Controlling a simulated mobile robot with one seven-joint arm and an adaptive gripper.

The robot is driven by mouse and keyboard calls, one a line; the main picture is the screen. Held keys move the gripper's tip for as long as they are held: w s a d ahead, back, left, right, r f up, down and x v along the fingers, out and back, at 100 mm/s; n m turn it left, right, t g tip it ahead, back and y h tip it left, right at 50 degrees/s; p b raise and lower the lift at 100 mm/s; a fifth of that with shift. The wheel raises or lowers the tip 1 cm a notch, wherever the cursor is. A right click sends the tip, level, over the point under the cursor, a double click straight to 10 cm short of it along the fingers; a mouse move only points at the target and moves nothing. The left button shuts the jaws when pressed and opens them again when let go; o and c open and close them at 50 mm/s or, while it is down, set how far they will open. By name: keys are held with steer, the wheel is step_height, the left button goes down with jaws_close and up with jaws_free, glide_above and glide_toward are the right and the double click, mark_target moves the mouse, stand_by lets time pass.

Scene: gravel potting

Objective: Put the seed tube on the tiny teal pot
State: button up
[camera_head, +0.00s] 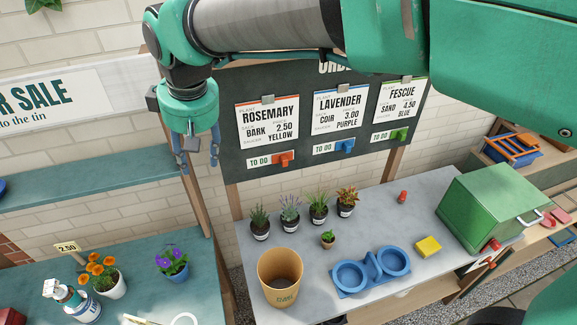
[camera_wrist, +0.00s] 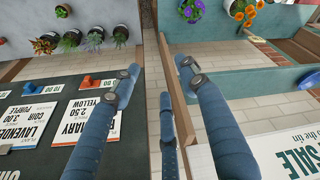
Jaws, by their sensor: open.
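My gripper (camera_head: 198,160) hangs in the air before the wall and order board, left of the bench, with its blue fingers apart and nothing between them. The spread fingers also show in the wrist view (camera_wrist: 156,70). A small upright red cylinder (camera_head: 403,197) stands at the back of the grey bench; it may be the seed tube, but it is too small to be sure. No tiny teal pot can be made out. A tiny brownish pot with a green plant (camera_head: 328,241) stands mid-bench. My gripper is far from both.
Flower pots (camera_head: 173,262) stand on the teal table at left.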

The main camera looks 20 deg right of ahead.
steer(key=s+d+f+m+t, duration=0.1)
steer(key=s+d+m, duration=0.3)
steer(key=s+d, duration=0.6)
steer(key=s+d+f+m+t+h, duration=0.1)
steer(key=s+d+f+m, duration=0.2)
steer(key=s+d, duration=0.7)
steer(key=d+m, duration=0.1)
steer(key=d, duration=0.2)
steer(key=shift+s+d+f+t, duration=0.2)
steer(key=shift+d+f+t, duration=0.1)
steer(key=shift+d+f, duration=0.1)
step_height(320, 180, down, 5)
steer(key=b, duration=0.4)
steer(key=shift+r+b, duration=0.15)
steer(key=shift+b, duration=0.2)
